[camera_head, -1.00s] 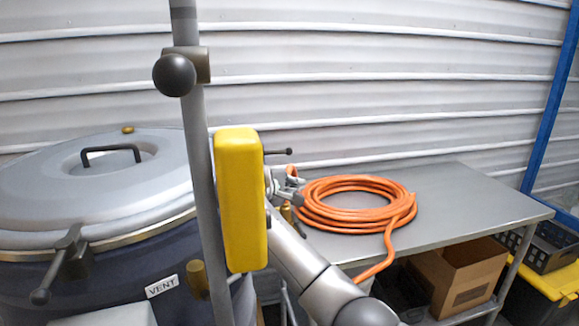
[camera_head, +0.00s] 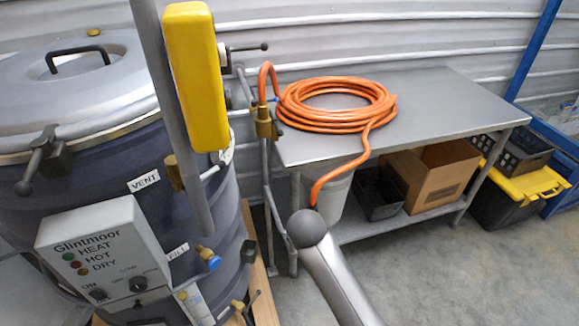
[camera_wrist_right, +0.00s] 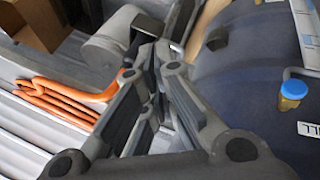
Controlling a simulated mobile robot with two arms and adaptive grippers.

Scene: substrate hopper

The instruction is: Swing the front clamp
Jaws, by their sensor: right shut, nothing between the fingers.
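A dark clamp (camera_head: 45,162) with a ball-ended handle sits on the rim of the dark blue vessel (camera_head: 105,175), at the left of the head view. Another clamp handle (camera_head: 248,47) sticks out behind the yellow box at the far right of the lid. I cannot tell for sure which is the front clamp. My right gripper (camera_wrist_right: 152,75) shows in the wrist view, shut and empty, beside the vessel wall. A dark block (camera_wrist_right: 217,38) on the vessel lies right of its tips there. Its fingers are not visible in the head view. My left gripper is out of view.
A grey post with a yellow box (camera_head: 196,75) stands before the vessel. A control box (camera_head: 105,255) is at the lower left. An orange hose (camera_head: 335,105) lies coiled on the metal table (camera_head: 440,100), one end hanging down.

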